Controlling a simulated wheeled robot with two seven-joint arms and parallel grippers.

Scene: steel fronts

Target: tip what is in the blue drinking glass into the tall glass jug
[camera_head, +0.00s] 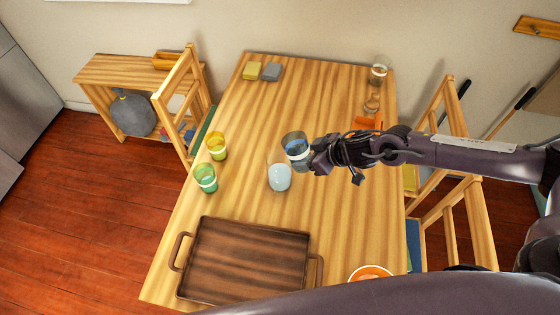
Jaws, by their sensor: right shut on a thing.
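My right gripper (313,157) is shut on the blue drinking glass (295,146). It holds the glass from its right side, close to upright with a slight tilt. Its contents cannot be made out clearly. A pale, translucent glass vessel (279,179), which looks like the tall glass jug, stands on the table just below and left of the held glass in the picture. Whether the two touch cannot be told. My left gripper is not in view.
The wooden table (330,225) has a yellow glass (217,146) and a green glass (206,178) at the left. A brown tray (245,262) lies in front.

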